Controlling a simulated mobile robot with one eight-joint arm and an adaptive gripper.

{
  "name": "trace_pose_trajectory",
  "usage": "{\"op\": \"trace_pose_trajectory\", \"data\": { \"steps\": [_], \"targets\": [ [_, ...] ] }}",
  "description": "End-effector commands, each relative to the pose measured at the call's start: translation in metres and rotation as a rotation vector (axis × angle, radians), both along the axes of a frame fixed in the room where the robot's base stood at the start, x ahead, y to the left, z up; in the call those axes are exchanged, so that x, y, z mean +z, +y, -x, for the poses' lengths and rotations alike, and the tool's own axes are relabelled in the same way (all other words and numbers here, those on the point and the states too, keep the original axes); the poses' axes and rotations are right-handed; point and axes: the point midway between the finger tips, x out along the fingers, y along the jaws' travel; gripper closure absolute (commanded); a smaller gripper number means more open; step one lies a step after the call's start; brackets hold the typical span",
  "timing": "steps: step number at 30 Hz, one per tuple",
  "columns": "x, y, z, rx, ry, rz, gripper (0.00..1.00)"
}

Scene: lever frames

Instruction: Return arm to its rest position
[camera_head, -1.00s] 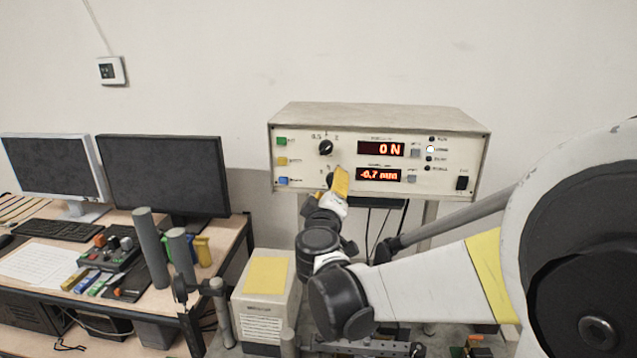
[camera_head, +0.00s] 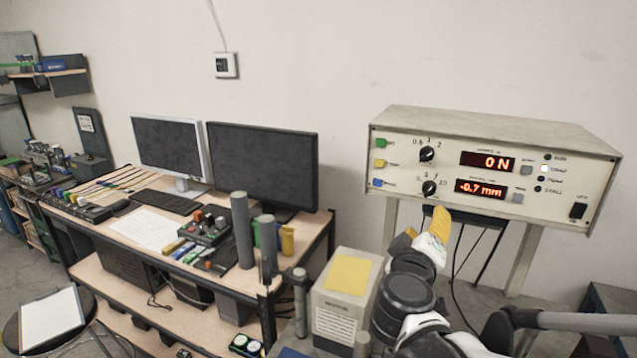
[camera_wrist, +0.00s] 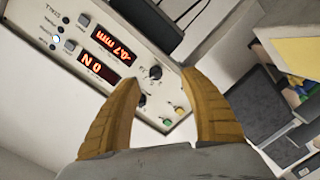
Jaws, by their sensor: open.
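My gripper (camera_head: 428,231) is in front of the control box (camera_head: 375,115), just below its lower knob, in the head view. In the wrist view its two yellow fingers (camera_wrist: 168,100) are spread apart with nothing between them. The box's knobs and lit displays lie beyond the fingertips there. The displays (camera_head: 484,175) read "0 N" and "-0.7 mm". I cannot tell the exact gap between the fingers and the panel. My arm rises from the lower right of the head view.
A cream box with a yellow top (camera_head: 341,300) stands left of my arm. Grey posts (camera_head: 242,230) rise at the edge of a desk (camera_head: 318,235) with two monitors (camera_head: 262,165). Cables hang below the control box.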

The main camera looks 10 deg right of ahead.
Motion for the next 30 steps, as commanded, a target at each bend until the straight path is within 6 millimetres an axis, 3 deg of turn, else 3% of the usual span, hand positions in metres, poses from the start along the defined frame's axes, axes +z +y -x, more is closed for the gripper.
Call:
{"op": "trace_pose_trajectory", "data": {
  "steps": [5, 9, 12, 15, 19, 30],
  "targets": [
    [-0.092, -0.003, 0.051, -0.06, 0.157, -0.306, 0.49],
    [-0.166, 0.029, 0.099, -0.049, 0.314, -0.596, 0.49],
    [-0.201, 0.063, 0.128, -0.011, 0.406, -0.772, 0.49],
    [-0.22, 0.093, 0.148, 0.034, 0.468, -0.903, 0.49],
    [-0.227, 0.116, 0.161, 0.075, 0.507, -0.993, 0.49],
    [-0.226, 0.121, 0.164, 0.086, 0.515, -1.014, 0.49]
  ]
}}
